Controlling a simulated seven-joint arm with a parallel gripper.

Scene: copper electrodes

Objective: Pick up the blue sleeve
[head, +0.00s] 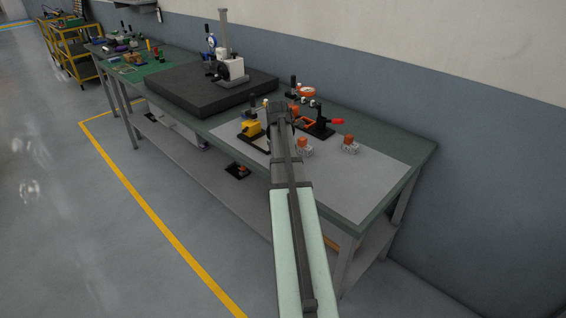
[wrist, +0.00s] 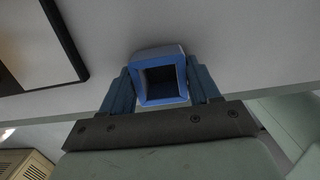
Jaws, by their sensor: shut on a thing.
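The blue sleeve (wrist: 161,53), a short square hollow tube, sits between the two fingers of my gripper (wrist: 161,84) in the wrist view. Its open end faces the camera and its inside is dark. The fingers press on its left and right sides. In the head view my arm reaches over the light grey mat, and its dark end (head: 281,112) hides the sleeve and the fingertips. I cannot tell how far the sleeve is above the mat.
Copper-topped blocks (head: 304,147) and (head: 350,144) stand right of my arm on the grey mat (head: 365,185). A clamp fixture with a red handle (head: 322,125) is behind them. A yellow-topped device (head: 251,128) is left. A black slab (head: 185,92) lies farther left.

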